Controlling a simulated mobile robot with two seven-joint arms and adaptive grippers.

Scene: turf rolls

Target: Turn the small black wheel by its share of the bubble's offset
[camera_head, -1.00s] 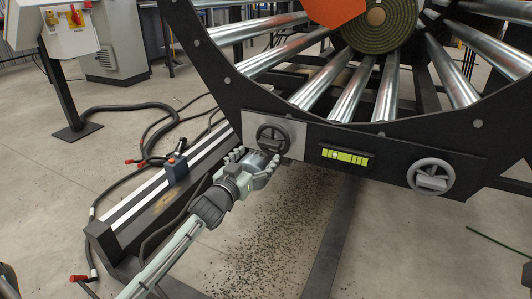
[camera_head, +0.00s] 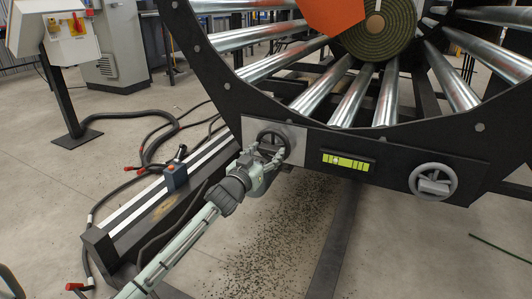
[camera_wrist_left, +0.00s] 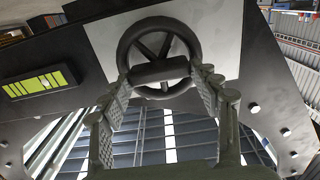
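The small black wheel (camera_head: 275,134) sits on a light grey plate at the left of the machine's front panel. It also shows in the left wrist view (camera_wrist_left: 160,27), with a dark bar across it. My left gripper (camera_head: 265,156) is at this wheel. In the left wrist view its fingers (camera_wrist_left: 161,78) are spread, one by each end of the bar. Whether they touch it I cannot tell. The yellow-green bubble level (camera_head: 346,161) is right of the wheel; its pale bubble appears left of the middle. My right gripper is not in view.
A larger grey handwheel (camera_head: 433,181) is at the panel's right. Metal rollers (camera_head: 345,100) and a green turf roll (camera_head: 381,38) are above. Black hoses (camera_head: 140,137) lie on the floor.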

